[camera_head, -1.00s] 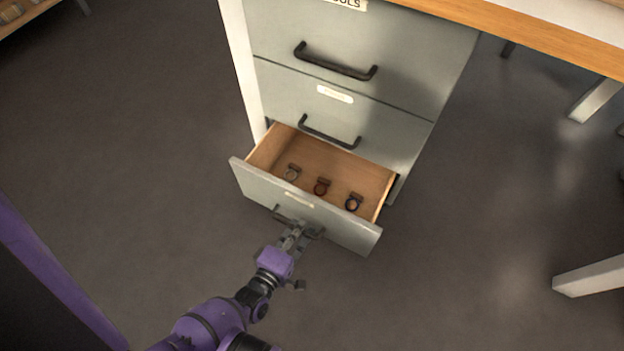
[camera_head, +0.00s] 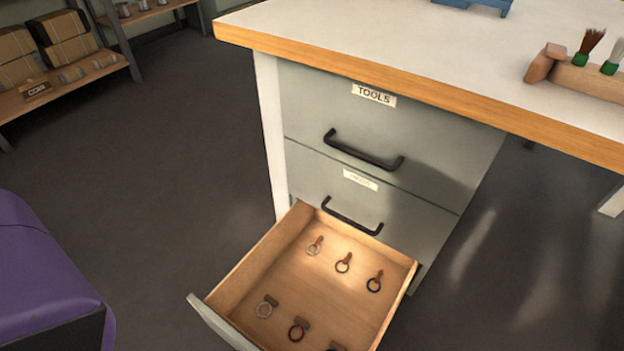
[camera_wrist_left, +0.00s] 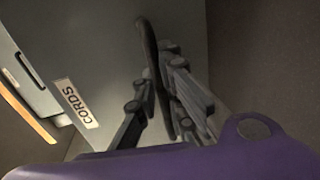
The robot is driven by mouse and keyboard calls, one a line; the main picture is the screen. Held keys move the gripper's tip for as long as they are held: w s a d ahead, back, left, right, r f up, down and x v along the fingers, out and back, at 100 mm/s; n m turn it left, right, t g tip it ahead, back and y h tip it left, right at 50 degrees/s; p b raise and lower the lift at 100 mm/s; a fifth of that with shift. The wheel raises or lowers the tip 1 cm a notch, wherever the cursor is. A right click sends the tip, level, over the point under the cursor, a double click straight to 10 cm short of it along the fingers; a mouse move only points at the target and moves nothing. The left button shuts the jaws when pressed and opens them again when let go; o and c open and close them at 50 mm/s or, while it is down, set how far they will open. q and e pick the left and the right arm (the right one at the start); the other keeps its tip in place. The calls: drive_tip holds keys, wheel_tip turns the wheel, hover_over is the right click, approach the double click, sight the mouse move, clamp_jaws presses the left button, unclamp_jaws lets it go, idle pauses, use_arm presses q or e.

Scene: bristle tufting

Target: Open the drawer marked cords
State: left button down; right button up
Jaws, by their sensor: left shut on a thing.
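The bottom drawer (camera_head: 310,290) of the grey cabinet stands pulled well out in the head view. Its wooden inside holds several small ring-shaped items. Its front panel is mostly cut off by the lower picture edge. In the left wrist view the CORDS label (camera_wrist_left: 76,104) is on a grey drawer front (camera_wrist_left: 95,45). My left gripper (camera_wrist_left: 165,85) is shut on that drawer's dark bar handle (camera_wrist_left: 150,50), with a finger on each side of it. The left gripper is outside the head view. My right gripper is in neither view.
Above the open drawer are a closed middle drawer (camera_head: 385,200) with an unreadable label and a closed drawer marked TOOLS (camera_head: 430,140). The white worktop (camera_head: 400,40) carries a brush holder (camera_head: 590,80). A shelf (camera_head: 75,82) with boxes stands at far left. The floor between is clear.

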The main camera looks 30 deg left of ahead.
use_arm(q)
drive_tip(key=shift+s, duration=0.4)
